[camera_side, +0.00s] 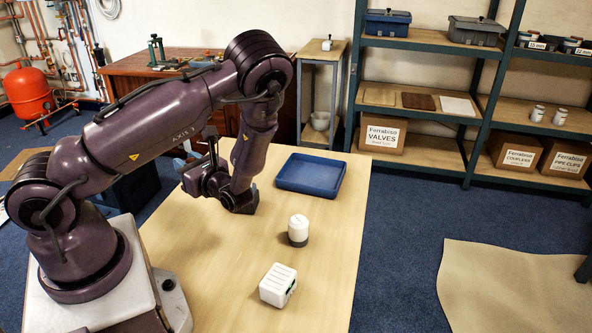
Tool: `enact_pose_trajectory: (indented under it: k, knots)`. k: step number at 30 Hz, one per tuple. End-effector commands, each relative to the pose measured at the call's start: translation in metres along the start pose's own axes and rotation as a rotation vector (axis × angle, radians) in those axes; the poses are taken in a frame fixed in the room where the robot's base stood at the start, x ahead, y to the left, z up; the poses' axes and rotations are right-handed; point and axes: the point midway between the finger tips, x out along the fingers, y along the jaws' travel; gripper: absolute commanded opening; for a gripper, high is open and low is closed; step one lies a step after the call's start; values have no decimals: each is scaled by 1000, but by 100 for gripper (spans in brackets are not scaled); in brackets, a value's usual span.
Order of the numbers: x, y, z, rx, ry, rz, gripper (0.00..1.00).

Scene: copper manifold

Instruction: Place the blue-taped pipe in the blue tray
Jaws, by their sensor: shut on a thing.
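The blue tray (311,176) lies on the far part of the wooden table and looks empty. My gripper (205,178) is over the table, to the left of the tray and apart from it. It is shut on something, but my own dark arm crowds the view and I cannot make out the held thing. I do not see the blue-taped pipe anywhere on the open tabletop or in the tray.
A white and grey cylinder (298,231) stands on the table in front of the tray. A white slotted box (278,285) sits nearer the front. The table (338,262) is bare around them. Shelves (430,105) stand beyond the table.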

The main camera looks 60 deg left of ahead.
Motion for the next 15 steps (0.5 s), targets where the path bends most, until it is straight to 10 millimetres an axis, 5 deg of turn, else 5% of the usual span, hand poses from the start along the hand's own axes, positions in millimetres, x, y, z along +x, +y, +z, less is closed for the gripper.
enact_pose_trajectory:
  k: [9,15]
  knots:
    - [-88,-93,46,-10,2,-593,5]
    - [-130,-120,67,-7,-1,-841,5]
